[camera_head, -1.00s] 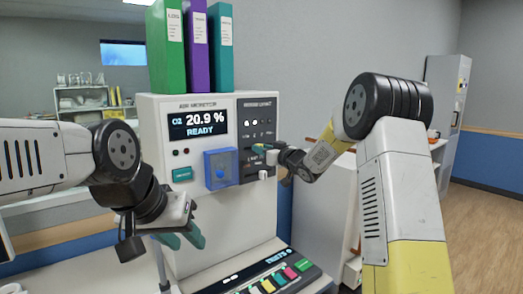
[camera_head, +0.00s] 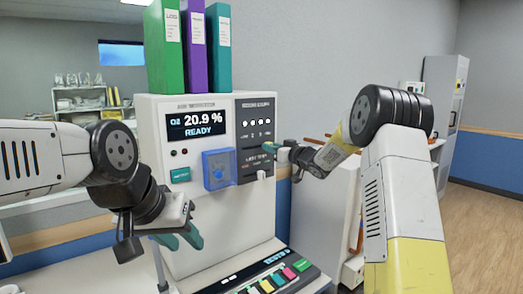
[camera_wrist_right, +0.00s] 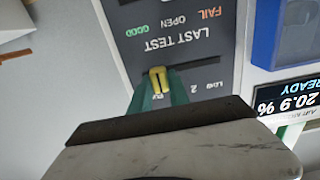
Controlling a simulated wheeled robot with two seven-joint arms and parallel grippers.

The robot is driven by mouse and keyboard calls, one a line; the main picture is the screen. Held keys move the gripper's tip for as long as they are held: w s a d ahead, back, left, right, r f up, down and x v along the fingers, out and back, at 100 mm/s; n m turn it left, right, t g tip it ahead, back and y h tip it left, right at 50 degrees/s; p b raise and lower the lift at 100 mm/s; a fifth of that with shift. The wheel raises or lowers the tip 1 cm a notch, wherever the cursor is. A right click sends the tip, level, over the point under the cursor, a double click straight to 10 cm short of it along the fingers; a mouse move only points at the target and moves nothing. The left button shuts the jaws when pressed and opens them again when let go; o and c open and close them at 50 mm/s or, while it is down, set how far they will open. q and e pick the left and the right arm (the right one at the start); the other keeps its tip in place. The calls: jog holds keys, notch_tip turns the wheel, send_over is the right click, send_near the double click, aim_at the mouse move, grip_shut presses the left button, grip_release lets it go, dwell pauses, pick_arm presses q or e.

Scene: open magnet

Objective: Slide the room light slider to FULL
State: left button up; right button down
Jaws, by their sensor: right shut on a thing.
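The room light panel (camera_head: 254,120) is the dark panel on the right of the white monitor, with a row of bright lamps and scale labels. My right gripper (camera_head: 272,149) reaches it from the right. In the right wrist view its teal fingers (camera_wrist_right: 158,88) are shut on the yellow slider knob (camera_wrist_right: 159,80). That view is upside down; LOW and 2 lie to the right of the knob, and a label just below it is partly hidden by the fingers. My left gripper (camera_head: 192,238) is open and empty in front of the monitor's lower left.
The monitor screen (camera_head: 197,120) reads 20.9 % READY. A blue box (camera_head: 217,170) and a teal button (camera_head: 180,175) sit left of the panel. A keypad (camera_head: 270,280) lies below. Binders (camera_head: 194,45) stand on top.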

jog(key=shift+w+d+r, duration=0.1)
jog(key=shift+w+d, duration=0.5)
jog(key=shift+d, duration=0.3)
jog(key=c, duration=1.2)
grip_release()
jog(key=shift+w+d, duration=0.1)
jog(key=shift+c, duration=0.2)
jog(key=v, duration=0.7)
jog(key=shift+s, duration=0.35)
jog(key=shift+d, duration=0.15)
